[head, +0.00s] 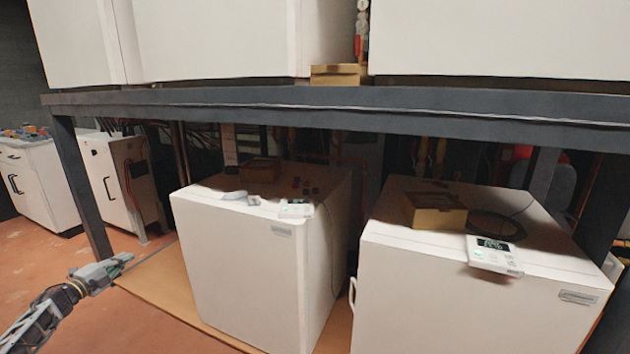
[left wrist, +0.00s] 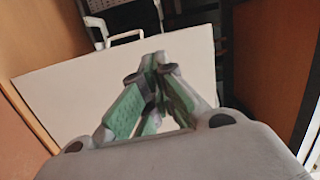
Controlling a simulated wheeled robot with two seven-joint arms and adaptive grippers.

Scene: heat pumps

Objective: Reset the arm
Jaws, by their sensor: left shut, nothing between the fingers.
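My left gripper (head: 122,259) is at the lower left in the head view, over the floor and left of the white heat pump units. It also shows in the left wrist view (left wrist: 155,60), with its green-padded fingers drawn together at the tips and nothing held. A white panel (left wrist: 195,62) lies behind the fingers in that view. My right gripper does not show in either view.
Two white units, the left one (head: 235,265) and the right one (head: 455,300), stand under a dark metal frame (head: 330,110). Controllers (head: 295,209) and boxes (head: 435,212) lie on them. White cabinets (head: 35,190) stand at the far left. The floor (head: 70,255) near the gripper is clear.

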